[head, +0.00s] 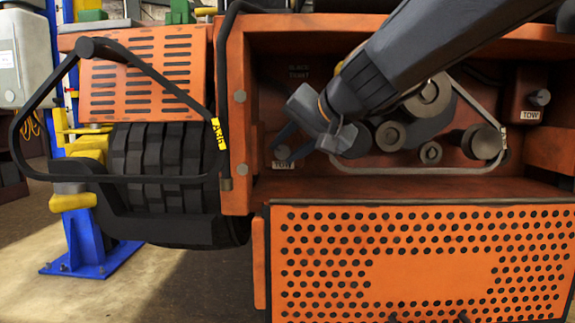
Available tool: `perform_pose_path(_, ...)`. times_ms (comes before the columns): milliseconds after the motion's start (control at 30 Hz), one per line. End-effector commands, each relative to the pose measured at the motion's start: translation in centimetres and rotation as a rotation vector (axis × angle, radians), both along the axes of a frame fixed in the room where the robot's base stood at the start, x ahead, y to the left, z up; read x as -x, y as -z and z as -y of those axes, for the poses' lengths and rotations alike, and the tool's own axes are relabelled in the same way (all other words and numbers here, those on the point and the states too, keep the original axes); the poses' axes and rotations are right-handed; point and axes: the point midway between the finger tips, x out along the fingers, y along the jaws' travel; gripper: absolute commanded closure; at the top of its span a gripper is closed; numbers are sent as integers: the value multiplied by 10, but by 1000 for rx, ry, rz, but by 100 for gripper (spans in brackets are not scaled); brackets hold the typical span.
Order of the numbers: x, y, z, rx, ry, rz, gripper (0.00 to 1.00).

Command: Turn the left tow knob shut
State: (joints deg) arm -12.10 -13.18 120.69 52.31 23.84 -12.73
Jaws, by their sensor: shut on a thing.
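The left tow knob (282,153) is a small grey knob at the lower left of the open orange bay in the head view, just above a white TOW label (283,165). My gripper (291,150) reaches it from the upper right, with its dark fingers shut on the knob. The fingers and the wrist cover part of the knob, so its turn angle is hard to read. The right tow knob (541,98) stands out from a red block at the right of the bay, above its own TOW label (531,115).
Grey pulleys (428,98) and a belt (420,171) fill the bay right of my gripper. A perforated orange panel (420,260) lies below. A black wheel (155,155) with a black tube guard (110,178) stands at left, near a blue lift post (86,235).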

Motion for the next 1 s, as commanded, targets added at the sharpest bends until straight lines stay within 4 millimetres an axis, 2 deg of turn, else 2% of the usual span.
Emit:
perform_pose_path(33,-1,4,0,-17,-2,0,95)
perform_pose_path(567,0,6,2,-227,-1,7,95)
perform_pose_path(1000,-1,10,4,-541,-2,17,95)
